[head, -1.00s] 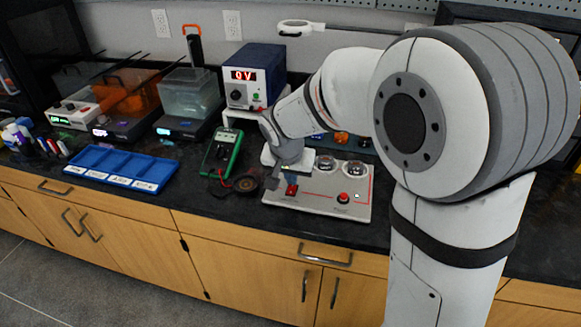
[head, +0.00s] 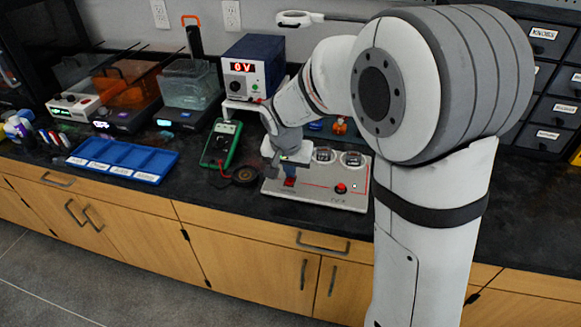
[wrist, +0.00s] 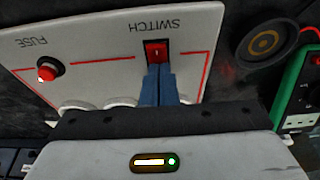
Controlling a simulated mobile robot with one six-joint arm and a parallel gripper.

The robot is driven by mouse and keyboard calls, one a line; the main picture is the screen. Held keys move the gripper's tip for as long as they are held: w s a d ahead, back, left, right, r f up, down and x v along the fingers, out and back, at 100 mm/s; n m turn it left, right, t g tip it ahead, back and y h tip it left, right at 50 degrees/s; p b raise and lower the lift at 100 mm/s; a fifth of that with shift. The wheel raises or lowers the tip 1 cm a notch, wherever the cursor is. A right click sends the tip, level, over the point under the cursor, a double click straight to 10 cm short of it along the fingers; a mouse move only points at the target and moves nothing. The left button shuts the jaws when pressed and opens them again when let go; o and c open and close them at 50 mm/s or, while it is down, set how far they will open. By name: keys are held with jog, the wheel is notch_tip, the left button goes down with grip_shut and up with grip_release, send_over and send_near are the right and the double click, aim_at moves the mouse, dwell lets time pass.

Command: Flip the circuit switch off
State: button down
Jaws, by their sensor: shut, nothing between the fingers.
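The circuit board (head: 318,195) is a pale panel lying on the dark counter, with a red line drawn on it. Its red rocker switch (wrist: 156,50), labelled SWITCH, shows in the wrist view at the upper middle; in the head view the switch (head: 289,182) is partly hidden by my gripper. My gripper (wrist: 158,70) is shut and empty, its blue fingertips at the near edge of the switch. They look touching or very close; I cannot tell which. A red fuse button (wrist: 46,73) sits to the left in the wrist view.
A green multimeter (head: 221,145) and a dark round disc (head: 245,175) lie left of the board. A power supply (head: 253,72) reading 0 V stands behind. A blue tray (head: 122,160) is further left.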

jog(key=shift+s+a+f, duration=0.1)
jog(key=shift+s+f, duration=0.15)
jog(key=shift+s+a+b, duration=0.1)
jog(key=shift+s+b, duration=0.25)
jog(key=shift+s, duration=0.4)
jog(key=shift+r+p, duration=0.35)
jog(key=shift+r, duration=0.1)
jog(key=p+v, duration=0.2)
jog(key=v, duration=1.1)
jog(key=shift+p, duration=0.4)
jog(key=shift+a+r, duration=0.1)
jog(key=shift+r, duration=0.05)
